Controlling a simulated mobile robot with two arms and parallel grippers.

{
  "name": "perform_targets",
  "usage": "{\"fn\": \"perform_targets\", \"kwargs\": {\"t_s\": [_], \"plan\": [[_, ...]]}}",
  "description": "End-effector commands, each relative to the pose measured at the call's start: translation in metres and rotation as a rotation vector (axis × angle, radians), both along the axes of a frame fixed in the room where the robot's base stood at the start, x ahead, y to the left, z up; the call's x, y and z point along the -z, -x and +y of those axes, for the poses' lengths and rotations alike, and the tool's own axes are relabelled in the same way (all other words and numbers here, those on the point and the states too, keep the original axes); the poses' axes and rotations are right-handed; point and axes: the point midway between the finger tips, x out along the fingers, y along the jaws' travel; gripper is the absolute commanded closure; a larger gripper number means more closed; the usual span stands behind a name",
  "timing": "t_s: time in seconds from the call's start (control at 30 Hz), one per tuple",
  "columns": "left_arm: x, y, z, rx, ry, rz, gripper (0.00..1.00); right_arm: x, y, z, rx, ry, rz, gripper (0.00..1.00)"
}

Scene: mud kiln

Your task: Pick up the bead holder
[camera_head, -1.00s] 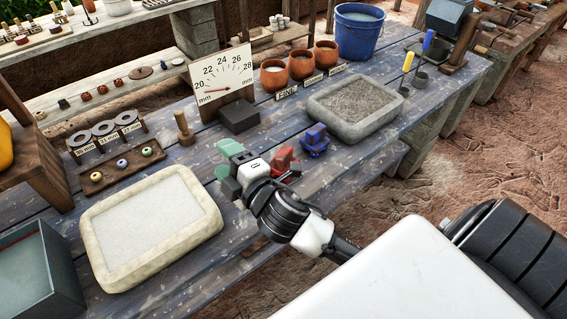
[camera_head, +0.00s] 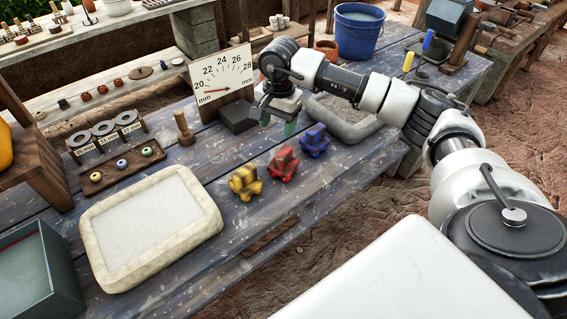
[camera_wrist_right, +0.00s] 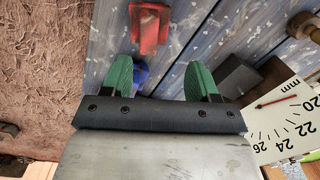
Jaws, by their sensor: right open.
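Three small block-like holders stand in a row on the blue plank table: a yellow one (camera_head: 245,182), a red one (camera_head: 283,164) and a blue one (camera_head: 314,140). A wooden rack with several coloured beads (camera_head: 122,167) lies at the left; I cannot tell which is the bead holder. My right gripper (camera_head: 277,124) is open and empty, above the table behind the red holder and left of the blue one. In the right wrist view its green fingertips (camera_wrist_right: 160,80) are spread, with the red holder (camera_wrist_right: 150,28) ahead and the blue holder (camera_wrist_right: 139,70) partly hidden near one finger. My left gripper is not in view.
A dial board (camera_head: 222,80) and a dark block (camera_head: 239,116) stand close to my right gripper. A stone tray (camera_head: 350,125) is partly behind my arm. A pale tray (camera_head: 150,225) lies front left. Clay pots and a blue bucket (camera_head: 358,32) stand at the back.

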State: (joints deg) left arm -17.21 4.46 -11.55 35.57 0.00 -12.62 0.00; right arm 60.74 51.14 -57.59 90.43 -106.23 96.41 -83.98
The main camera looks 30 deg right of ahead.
Motion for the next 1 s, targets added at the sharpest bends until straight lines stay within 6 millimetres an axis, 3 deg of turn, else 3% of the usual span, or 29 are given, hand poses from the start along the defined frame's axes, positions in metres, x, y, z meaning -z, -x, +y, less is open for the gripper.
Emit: {"fn": "perform_targets", "kwargs": {"t_s": [0.13,0.3,0.57,0.8,1.0], "plan": [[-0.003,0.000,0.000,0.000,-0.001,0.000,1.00,0.009,0.001,-0.013,-0.001,0.052,0.020,0.40],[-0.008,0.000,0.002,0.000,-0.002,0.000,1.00,0.037,0.002,-0.013,0.000,0.050,0.019,0.40],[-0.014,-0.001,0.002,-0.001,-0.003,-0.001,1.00,0.058,0.004,-0.012,0.000,0.049,0.019,0.40],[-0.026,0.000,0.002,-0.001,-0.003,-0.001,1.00,0.093,0.010,-0.010,0.000,0.047,0.019,0.40],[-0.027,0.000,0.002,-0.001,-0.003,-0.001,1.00,0.104,0.010,-0.011,-0.001,0.047,0.014,0.40]]}}
